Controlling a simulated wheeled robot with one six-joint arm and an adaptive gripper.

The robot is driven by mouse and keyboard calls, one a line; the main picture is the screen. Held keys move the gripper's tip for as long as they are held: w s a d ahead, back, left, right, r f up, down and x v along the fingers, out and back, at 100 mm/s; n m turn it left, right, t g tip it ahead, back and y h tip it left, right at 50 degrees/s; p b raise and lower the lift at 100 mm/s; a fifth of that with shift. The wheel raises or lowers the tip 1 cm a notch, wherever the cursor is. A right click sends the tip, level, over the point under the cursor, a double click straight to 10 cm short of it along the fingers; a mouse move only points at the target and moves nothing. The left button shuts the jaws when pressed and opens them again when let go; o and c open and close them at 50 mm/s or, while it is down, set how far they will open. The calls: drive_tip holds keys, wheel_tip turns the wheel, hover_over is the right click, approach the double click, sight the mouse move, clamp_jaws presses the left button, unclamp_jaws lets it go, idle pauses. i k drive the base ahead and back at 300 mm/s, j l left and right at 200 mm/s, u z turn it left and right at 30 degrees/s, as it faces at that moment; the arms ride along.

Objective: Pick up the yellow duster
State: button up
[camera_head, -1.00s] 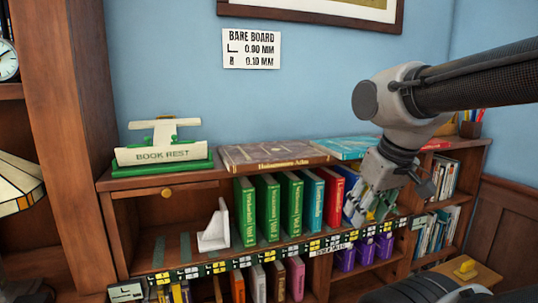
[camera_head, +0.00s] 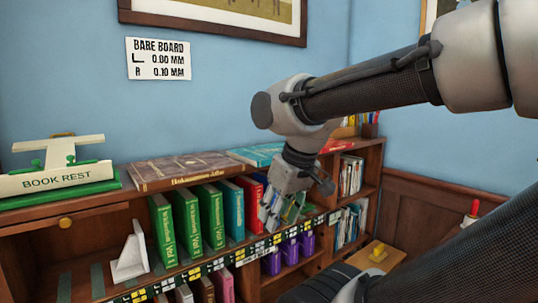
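A small yellow object (camera_head: 377,253), which looks like the yellow duster, sits on a low wooden top (camera_head: 397,262) at the lower right, below my arm. Its exact shape is too small to tell. My gripper (camera_head: 280,212) points down in front of the bookcase, beside the red book, well to the left of the yellow object and apart from it. Blue, white and green patches show around its fingers, and I cannot tell if it holds anything or how far it is open.
The wooden bookcase (camera_head: 95,202) holds green, blue and red books (camera_head: 190,222), a white bookend (camera_head: 131,254) and purple boxes (camera_head: 290,250). A book rest (camera_head: 60,172) and a large flat book (camera_head: 185,170) lie on top. A red-topped item (camera_head: 470,220) stands at the right.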

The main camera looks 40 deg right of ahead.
sight(379, 251)
drive_tip(key=z, duration=1.9)
